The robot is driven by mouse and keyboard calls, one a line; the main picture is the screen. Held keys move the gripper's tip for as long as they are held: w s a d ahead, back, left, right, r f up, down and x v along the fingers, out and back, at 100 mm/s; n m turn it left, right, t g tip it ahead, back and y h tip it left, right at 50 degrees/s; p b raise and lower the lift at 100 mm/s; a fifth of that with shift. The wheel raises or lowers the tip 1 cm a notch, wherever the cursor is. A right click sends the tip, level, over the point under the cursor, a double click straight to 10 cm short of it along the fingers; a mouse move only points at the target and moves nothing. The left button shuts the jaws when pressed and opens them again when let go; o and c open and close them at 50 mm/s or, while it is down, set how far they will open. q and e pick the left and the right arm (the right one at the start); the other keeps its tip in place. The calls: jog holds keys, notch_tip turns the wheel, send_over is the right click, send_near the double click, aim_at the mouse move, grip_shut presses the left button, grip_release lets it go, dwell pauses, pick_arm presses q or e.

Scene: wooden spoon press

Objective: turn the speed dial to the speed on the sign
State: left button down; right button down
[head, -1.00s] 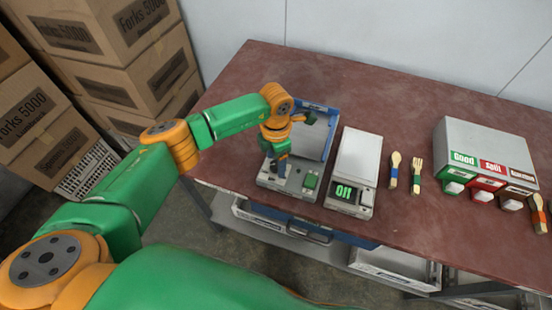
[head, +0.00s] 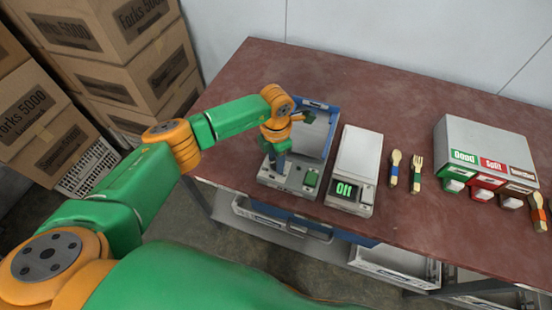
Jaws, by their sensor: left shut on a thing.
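The press (head: 328,129) is a grey machine with blue side walls, standing at the left part of the table. Its front panel (head: 298,187) carries a green button (head: 311,178). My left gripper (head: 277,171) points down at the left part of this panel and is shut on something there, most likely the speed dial. The gripper hides the dial, so its setting cannot be read. I cannot make out a sign giving a speed. My right gripper is not in view.
A white-topped device (head: 359,154) with a glowing green display stands just right of the press. A grey box (head: 485,143) with green, red and brown labels stands at the right. Cardboard boxes (head: 110,45) are stacked at the left.

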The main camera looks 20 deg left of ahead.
pick_arm(q)
jog(key=n, duration=1.1)
jog(key=shift+r, duration=0.1)
jog(key=n+p, duration=0.1)
jog(key=n, duration=0.4)
jog(key=shift+w+n, duration=0.1)
jog(key=shift+n, duration=0.3)
jog(key=n+p, duration=0.1)
jog(key=n, duration=0.5)
jog(key=shift+p, duration=0.4)
jog(key=shift+n, duration=0.3)
jog(key=shift+c, duration=2.2)
grip_release()
